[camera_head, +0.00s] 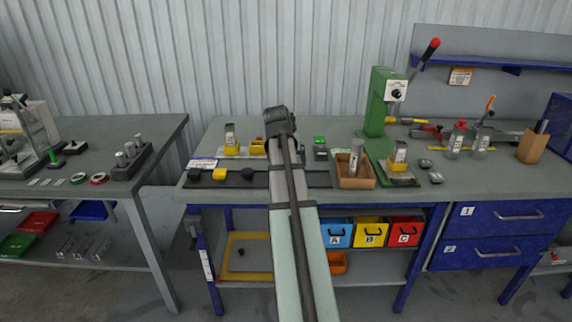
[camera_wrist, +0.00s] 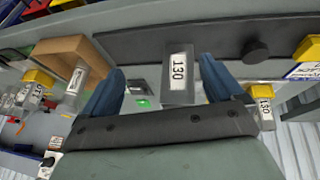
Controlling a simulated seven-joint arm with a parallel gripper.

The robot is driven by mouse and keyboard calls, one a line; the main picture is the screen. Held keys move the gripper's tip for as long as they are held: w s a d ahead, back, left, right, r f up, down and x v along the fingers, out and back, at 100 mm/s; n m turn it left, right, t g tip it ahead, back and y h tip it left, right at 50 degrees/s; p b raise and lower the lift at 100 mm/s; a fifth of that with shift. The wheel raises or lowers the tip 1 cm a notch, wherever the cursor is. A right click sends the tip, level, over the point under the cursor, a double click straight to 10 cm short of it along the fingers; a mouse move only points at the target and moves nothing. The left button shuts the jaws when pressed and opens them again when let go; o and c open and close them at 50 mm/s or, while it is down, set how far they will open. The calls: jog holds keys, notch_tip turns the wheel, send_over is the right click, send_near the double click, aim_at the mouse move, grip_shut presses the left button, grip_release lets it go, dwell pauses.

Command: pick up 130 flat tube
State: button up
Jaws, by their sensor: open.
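In the wrist view a grey flat tube (camera_wrist: 177,92) with a white label reading 130 shows between the two blue fingers of my gripper (camera_wrist: 160,66), closer to the right finger. My gripper is open, and a gap shows on both sides of the tube. I cannot tell how far the fingertips are above it. In the head view my arm and gripper (camera_head: 280,122) cover this tube. A second tube (camera_wrist: 265,112) with a label that seems to read 130 stands at a yellow block, right in the wrist view; it also shows left of my arm in the head view (camera_head: 230,138).
A wooden box (camera_head: 355,182) holding a tube stands right of my arm, beside a green lever press (camera_head: 379,110). A dark strip (camera_head: 240,180) with knobs runs along the bench front. More labelled tubes (camera_head: 455,145) stand farther right.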

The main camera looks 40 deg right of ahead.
jog(key=w+d+r+m+y, duration=0.1)
jog(key=w+d+r+y, duration=0.1)
jog(key=w+d+r, duration=0.35)
jog(key=shift+w+a+x, duration=0.15)
jog(key=shift+a+x, duration=0.05)
jog(key=shift+x, duration=1.8)
jog(key=shift+w+a+x, duration=0.15)
jog(key=shift+x, duration=1.85)
jog(key=shift+w+a+x, duration=0.1)
jog(key=shift+a+x, duration=0.1)
jog(key=shift+x, duration=1.8)
jog(key=shift+c, duration=0.4)
jog(key=c, duration=1.1)
